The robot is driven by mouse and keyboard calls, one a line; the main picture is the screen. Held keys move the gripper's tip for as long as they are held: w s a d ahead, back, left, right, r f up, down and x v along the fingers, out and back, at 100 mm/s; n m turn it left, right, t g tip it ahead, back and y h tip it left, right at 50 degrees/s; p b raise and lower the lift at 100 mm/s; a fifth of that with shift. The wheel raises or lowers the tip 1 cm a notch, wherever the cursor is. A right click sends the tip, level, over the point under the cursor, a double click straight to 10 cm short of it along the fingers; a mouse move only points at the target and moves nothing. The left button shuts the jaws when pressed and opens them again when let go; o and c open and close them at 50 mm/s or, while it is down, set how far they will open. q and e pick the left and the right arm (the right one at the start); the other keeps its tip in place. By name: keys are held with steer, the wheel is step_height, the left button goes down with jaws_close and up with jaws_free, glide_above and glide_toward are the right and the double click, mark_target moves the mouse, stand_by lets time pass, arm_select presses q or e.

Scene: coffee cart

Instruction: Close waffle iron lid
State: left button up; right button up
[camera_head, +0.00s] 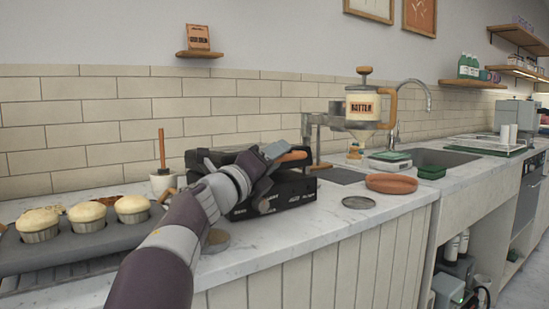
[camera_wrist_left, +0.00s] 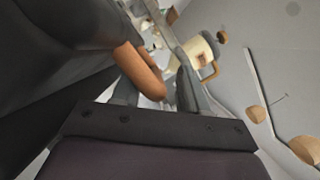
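The black waffle iron (camera_head: 290,194) sits on the counter in the middle of the head view. Its dark lid shows behind my left arm, which hides much of the iron, so I cannot tell the lid's exact angle. The orange-brown lid handle (camera_head: 293,157) sticks out to the right. My left gripper (camera_head: 278,153) is at the handle. In the left wrist view, the handle (camera_wrist_left: 139,70) overlaps the left finger, and the fingers of the left gripper (camera_wrist_left: 158,92) stand apart with a gap beside the handle. My right gripper is not in view.
A batter dispenser (camera_head: 362,106) stands behind and right of the iron. A terracotta dish (camera_head: 391,184) and a dark disc (camera_head: 358,202) lie to the right.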

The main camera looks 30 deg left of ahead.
arm_select(q)
steer(key=v, duration=0.7)
steer(key=shift+s, duration=0.15)
